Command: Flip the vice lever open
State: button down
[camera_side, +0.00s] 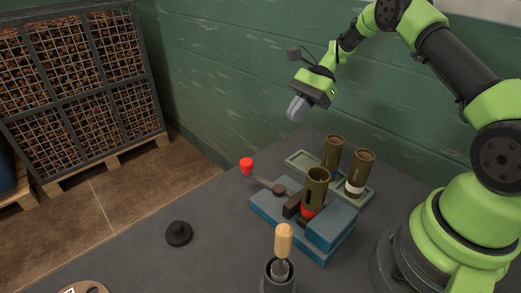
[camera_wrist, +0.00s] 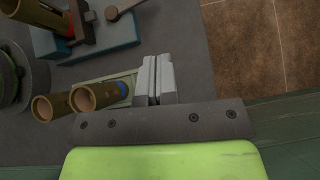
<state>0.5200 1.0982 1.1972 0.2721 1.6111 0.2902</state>
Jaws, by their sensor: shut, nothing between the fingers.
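The vice (camera_side: 305,222) is a blue block with dark jaws, on the grey table. Its lever (camera_side: 262,180) sticks out to the left and ends in a red knob (camera_side: 246,165). A brass-coloured cylinder (camera_side: 315,188) with a red band stands upright in the vice jaws. My gripper (camera_side: 298,108) is shut and empty, above and behind the vice, well apart from the lever. In the wrist view the shut fingers (camera_wrist: 157,80) point up the picture. There the vice (camera_wrist: 105,38) is at the upper left and part of the lever (camera_wrist: 120,8) is at the top edge; the knob is out of frame.
A grey-green tray (camera_side: 302,158) behind the vice holds two brass-coloured cylinders (camera_side: 333,150) (camera_side: 361,168). A wooden-handled tool (camera_side: 283,240) stands in a dark holder in front. A black knob-shaped object (camera_side: 178,233) sits at the left. The table left of the lever is clear.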

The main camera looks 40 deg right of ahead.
jog(key=x, duration=0.8)
jog(key=shift+a+f, duration=0.25)
jog(key=shift+a, duration=0.05)
jog(key=a, duration=0.2)
jog(key=shift+w+a+f, duration=0.1)
jog(key=shift+a, duration=0.2)
jog(key=shift+w+a, duration=0.1)
jog(key=shift+a, duration=0.7)
jog(key=shift+a, duration=0.1)
